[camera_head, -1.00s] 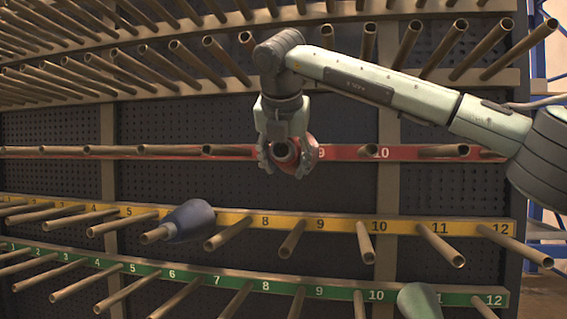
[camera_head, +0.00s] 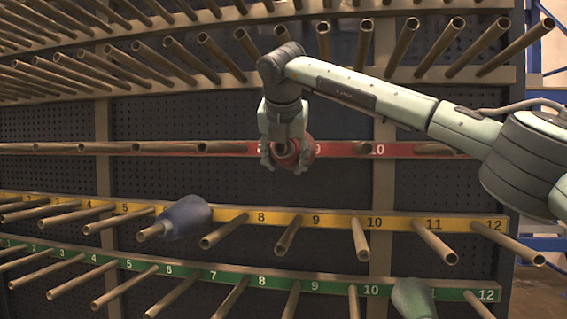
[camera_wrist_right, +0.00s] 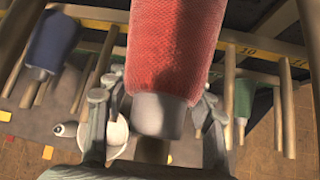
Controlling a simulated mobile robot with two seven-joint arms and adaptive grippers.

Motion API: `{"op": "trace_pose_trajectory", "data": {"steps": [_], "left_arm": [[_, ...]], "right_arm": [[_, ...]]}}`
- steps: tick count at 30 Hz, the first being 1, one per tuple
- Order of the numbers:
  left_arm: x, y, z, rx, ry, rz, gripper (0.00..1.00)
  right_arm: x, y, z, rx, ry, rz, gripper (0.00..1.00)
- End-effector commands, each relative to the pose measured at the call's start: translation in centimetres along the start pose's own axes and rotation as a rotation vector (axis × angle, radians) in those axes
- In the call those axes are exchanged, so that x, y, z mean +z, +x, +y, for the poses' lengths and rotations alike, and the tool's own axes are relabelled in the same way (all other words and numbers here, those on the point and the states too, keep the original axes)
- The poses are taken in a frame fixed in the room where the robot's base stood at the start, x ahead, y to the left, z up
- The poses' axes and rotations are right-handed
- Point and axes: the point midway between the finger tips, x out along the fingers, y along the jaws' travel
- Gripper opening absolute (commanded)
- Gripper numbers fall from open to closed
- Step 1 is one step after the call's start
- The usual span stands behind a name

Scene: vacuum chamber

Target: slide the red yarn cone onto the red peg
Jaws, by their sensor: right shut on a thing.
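The red yarn cone (camera_head: 309,151) is in front of the red rail (camera_head: 340,150), near its 9 label. My right gripper (camera_head: 284,160) is shut on it, with a finger on each side of its narrow end. In the right wrist view the cone (camera_wrist_right: 172,50) shows red yarn and a bare grey tip, between the fingers of my right gripper (camera_wrist_right: 157,105). A round brown end (camera_head: 281,149) shows at the cone's front, and a brown rod (camera_wrist_right: 152,150) shows below the grey tip. I cannot tell how far a peg reaches into the cone. My left gripper is not in view.
A blue cone (camera_head: 186,217) sits on a yellow-rail peg to the lower left. A green cone (camera_head: 413,298) is on the green rail at lower right. Several bare pegs stick out above and below. A pale round thing (camera_wrist_right: 118,136) is low in the wrist view.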

Motion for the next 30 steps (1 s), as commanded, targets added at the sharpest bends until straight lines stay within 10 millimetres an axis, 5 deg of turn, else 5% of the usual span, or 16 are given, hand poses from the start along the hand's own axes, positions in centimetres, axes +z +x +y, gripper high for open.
{"op": "trace_pose_trajectory", "data": {"steps": [24, 25, 30], "left_arm": [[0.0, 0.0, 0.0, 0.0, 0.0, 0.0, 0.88], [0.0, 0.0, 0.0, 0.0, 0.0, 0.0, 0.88], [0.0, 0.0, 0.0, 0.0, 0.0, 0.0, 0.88]], "right_arm": [[2.6, 2.6, -0.1, 0.0, 0.001, -0.002, 0.06], [2.5, 2.6, -0.1, 0.0, 0.001, -0.002, 0.55], [2.5, 2.6, -0.2, 0.0, 0.001, -0.001, 0.76]]}}
